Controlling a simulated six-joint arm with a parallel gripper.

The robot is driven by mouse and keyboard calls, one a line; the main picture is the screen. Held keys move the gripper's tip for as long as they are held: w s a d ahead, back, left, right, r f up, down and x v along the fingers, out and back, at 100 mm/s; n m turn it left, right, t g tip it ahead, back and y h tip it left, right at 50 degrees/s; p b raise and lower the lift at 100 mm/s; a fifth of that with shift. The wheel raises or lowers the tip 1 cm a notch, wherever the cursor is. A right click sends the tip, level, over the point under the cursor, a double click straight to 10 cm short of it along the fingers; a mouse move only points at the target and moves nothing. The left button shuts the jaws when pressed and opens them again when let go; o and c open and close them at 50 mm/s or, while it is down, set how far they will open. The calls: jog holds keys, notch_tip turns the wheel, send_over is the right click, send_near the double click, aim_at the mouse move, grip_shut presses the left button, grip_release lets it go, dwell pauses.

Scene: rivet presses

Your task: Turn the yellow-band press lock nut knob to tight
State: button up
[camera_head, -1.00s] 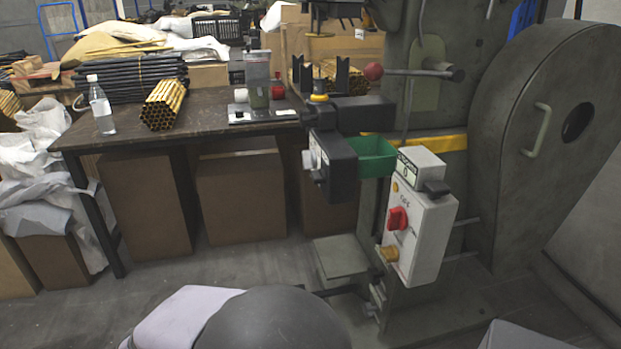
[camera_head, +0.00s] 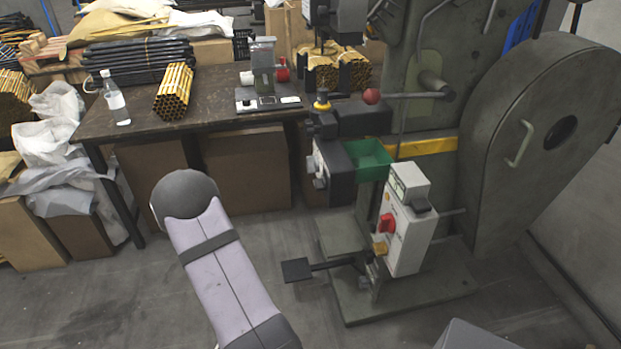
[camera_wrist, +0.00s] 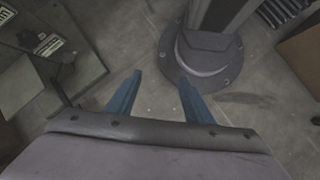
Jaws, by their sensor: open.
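The yellow-band press (camera_head: 430,146) stands right of centre in the head view, with a yellow stripe across its grey-green body. A dark head block with grey knobs (camera_head: 319,183) projects from its left side. The white control box (camera_head: 407,235) in front carries a red knob (camera_head: 387,223) and a brass-coloured knob (camera_head: 379,249). I cannot tell for certain which knob is the lock nut, or how tight it is. My gripper (camera_wrist: 160,77) shows in the wrist view, its two blue fingers apart and empty above the grey floor. The head view shows my arm but not the fingers.
A green bin (camera_head: 370,160) sits beside the head block. A lever with a red ball (camera_head: 371,96) sticks out above it. A pedal (camera_head: 297,270) stands out low at the left. The workbench (camera_head: 222,112) holds tubes and a bottle.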

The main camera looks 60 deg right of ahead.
jog(key=w+d+r+n+g+h, duration=0.1)
jog(key=w+d+r+n+h, duration=0.15)
jog(key=d, duration=0.65)
jog(key=n+g+h, duration=0.5)
jog(key=g+h, duration=0.1)
jog(key=h, duration=0.3)
send_near(315, 184)
jog(key=s, duration=0.1)
jog(key=shift+d+r+n, duration=0.2)
jog(key=shift+d+n, duration=0.05)
jog(key=shift+d, duration=0.25)
jog(key=shift+s, duration=0.1)
jog(key=shift+p+x, duration=0.35)
jog(key=shift+x, duration=3.25)
jog(key=shift+f, duration=0.2)
jog(key=c, duration=1)
